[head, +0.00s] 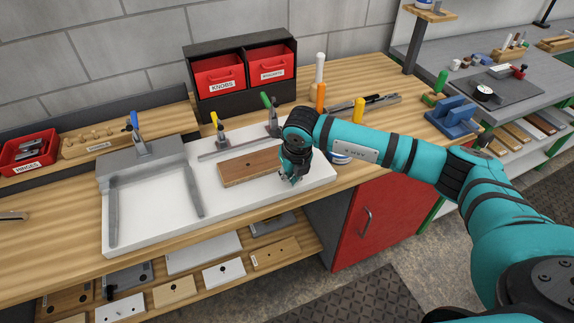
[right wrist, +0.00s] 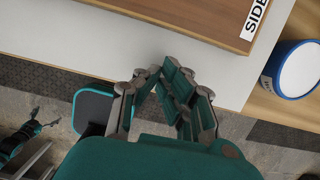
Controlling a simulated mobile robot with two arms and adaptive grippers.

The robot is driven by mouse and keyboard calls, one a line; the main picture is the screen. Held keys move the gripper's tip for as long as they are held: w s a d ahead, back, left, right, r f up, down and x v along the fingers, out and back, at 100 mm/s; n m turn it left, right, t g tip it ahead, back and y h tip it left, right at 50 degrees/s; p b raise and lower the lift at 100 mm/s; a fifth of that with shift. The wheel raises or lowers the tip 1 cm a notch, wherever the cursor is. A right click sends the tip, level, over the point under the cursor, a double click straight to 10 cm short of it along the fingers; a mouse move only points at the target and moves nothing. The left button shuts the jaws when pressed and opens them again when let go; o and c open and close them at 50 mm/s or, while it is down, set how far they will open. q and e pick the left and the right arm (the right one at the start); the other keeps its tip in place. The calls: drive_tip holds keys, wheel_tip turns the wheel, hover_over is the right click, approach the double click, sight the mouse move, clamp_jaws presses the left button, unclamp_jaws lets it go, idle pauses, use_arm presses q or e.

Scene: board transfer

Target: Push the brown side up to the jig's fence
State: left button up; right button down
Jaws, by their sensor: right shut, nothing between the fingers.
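The brown side (head: 248,168) is a flat wooden board lying on the white jig (head: 245,198). A white strip shows between its back edge and the grey fence (head: 222,149). In the right wrist view the brown side (right wrist: 205,12) shows part of its printed label. My right gripper (head: 291,181) is by the board's right end, near its front corner, and hides that part. In the right wrist view its fingertips (right wrist: 162,66) are together and empty, apart from the board's edge. My left gripper is not in the head view; a small teal and grey part at the wrist view's lower left may be it.
Toggle clamps with yellow (head: 214,117) and green (head: 266,101) handles stand behind the fence. A blue-rimmed white tub (right wrist: 293,70) is right of the board. A grey-walled frame (head: 145,160) fills the jig's left part. The white surface before the board is clear.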

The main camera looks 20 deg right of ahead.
drive_tip(key=shift+w+a+p, duration=0.1)
drive_tip(key=shift+w+p, duration=0.2)
drive_tip(key=shift+w, duration=0.8)
